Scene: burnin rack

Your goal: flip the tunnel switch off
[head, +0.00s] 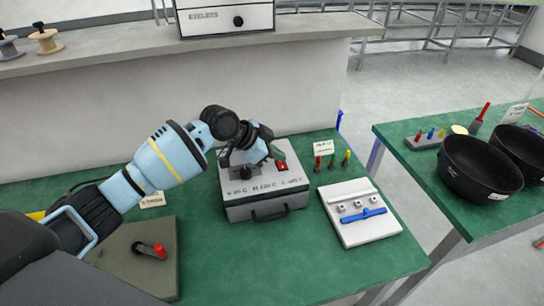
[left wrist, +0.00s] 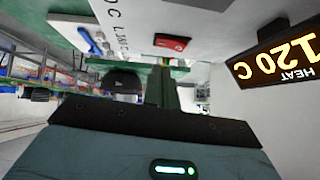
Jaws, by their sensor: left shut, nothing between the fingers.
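A grey box (head: 263,210) with a printed top stands on the green table and carries a red switch (head: 281,167) and a black knob. In the left wrist view the red switch (left wrist: 172,43) lies flat in a white panel, beyond the fingers; its position is unclear. A red-handled lever (head: 155,250) sits on a grey-green plate at lower left. No readable label shows which one is the tunnel switch. My left gripper (head: 275,152) is shut and empty, over the box beside the red switch; its fingers (left wrist: 163,88) point toward the panel. My right gripper is out of view.
A lit "120 C HEAT" display (left wrist: 278,58) is close on the right in the wrist view. A white board (head: 360,228) with a blue bar and several coloured pegs (head: 331,163) stand right of the box. Black bowls (head: 481,168) sit on another table.

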